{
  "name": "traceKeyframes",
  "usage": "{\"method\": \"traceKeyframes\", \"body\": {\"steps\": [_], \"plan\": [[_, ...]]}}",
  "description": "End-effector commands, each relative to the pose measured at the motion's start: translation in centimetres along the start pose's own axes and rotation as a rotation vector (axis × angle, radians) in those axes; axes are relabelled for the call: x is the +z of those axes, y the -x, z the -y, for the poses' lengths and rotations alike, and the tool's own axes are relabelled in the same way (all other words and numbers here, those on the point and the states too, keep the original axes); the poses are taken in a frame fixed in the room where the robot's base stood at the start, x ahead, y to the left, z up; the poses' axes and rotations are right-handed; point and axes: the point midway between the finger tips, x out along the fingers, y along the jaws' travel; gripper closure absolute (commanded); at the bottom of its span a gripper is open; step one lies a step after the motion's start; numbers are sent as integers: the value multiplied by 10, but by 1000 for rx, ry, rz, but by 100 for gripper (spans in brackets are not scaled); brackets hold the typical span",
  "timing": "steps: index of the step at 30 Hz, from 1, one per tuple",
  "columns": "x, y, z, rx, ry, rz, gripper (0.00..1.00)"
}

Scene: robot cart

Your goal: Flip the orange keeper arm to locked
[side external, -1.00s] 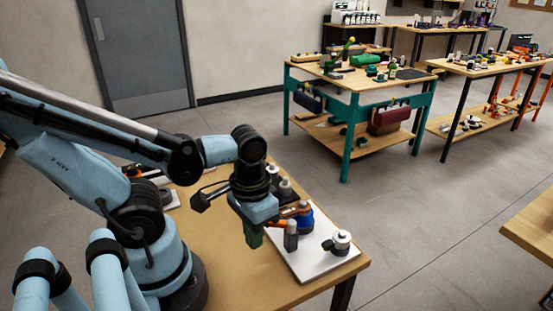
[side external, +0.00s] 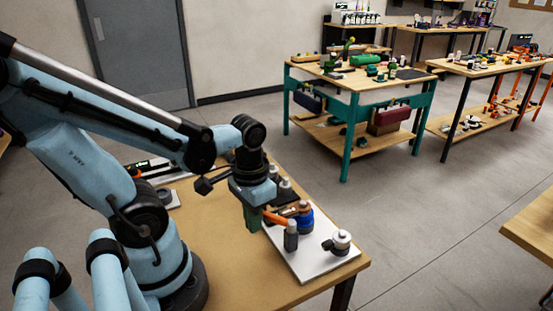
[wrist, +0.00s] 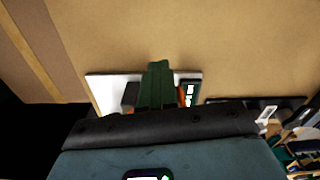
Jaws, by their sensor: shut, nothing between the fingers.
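The orange keeper arm (side external: 275,217) lies over the white board, beside a blue round part (side external: 304,217) and a dark grey upright cylinder with a light top (side external: 291,238). In the wrist view the shut fingers (wrist: 158,66) cover part of the board.
The white board (side external: 312,266) lies on the wooden table (side external: 230,270), near its right end. A grey knob with a black side piece (side external: 341,240) stands at the board's front right. More light-topped posts (side external: 285,184) stand behind my gripper. The table's front left is bare.

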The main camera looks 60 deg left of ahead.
Motion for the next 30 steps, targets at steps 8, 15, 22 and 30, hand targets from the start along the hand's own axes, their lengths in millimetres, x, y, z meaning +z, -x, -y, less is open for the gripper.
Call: {"method": "traceKeyframes", "body": {"steps": [8,15,22,30], "plan": [[-2,0,4,-1,-1,0,100],[-5,0,5,-1,0,0,100],[-20,0,12,0,1,-1,100],[-38,0,20,0,1,-1,100]]}}
